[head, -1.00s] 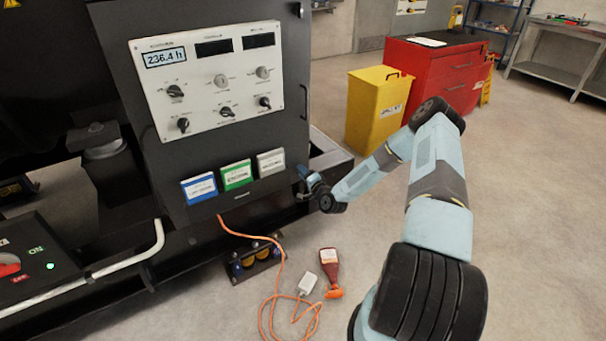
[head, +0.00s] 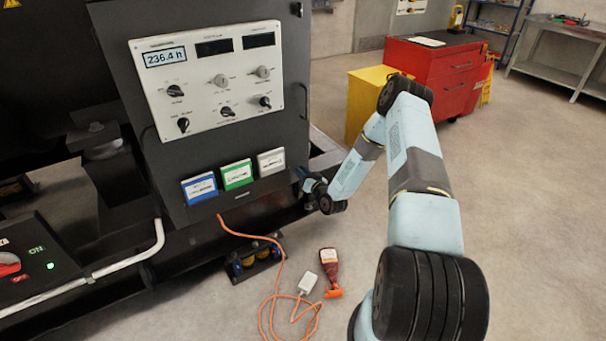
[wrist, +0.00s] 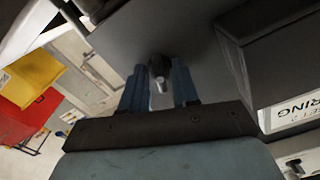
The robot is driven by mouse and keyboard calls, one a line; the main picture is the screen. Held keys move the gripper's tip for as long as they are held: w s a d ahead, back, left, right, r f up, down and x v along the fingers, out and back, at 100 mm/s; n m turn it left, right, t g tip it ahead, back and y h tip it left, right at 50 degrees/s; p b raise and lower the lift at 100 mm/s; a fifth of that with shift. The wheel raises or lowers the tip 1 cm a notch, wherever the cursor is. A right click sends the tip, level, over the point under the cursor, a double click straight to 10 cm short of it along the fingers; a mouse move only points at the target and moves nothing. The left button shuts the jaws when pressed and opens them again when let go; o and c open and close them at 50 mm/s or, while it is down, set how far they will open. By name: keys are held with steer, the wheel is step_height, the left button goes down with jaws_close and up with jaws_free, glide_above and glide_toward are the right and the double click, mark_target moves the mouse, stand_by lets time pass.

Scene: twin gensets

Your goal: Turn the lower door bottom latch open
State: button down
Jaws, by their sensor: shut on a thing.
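My gripper (wrist: 160,88) shows in the wrist view with its two blue fingers on either side of a small dark round latch with a pale tip (wrist: 160,72). The jaws are shut on this latch, which stands out from a dark grey panel (wrist: 190,35). In the head view my gripper (head: 305,180) is at the lower right edge of the dark genset cabinet door (head: 225,150). The latch is hidden there behind my wrist, and its turn angle is hard to tell.
Blue (head: 199,188), green (head: 237,174) and white (head: 271,162) label holders sit left of my gripper. A yellow bin (head: 364,92) and red cabinet (head: 440,75) stand behind my arm.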

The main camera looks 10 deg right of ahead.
steer(key=shift+f+n, duration=0.1)
steer(key=shift+n, duration=1.9)
steer(key=c, duration=0.8)
jaws_free()
steer(key=shift+c, duration=0.2)
steer(key=shift+s, duration=0.1)
steer(key=v, duration=1.3)
steer(key=shift+s, duration=0.25)
steer(key=shift+d, duration=0.15)
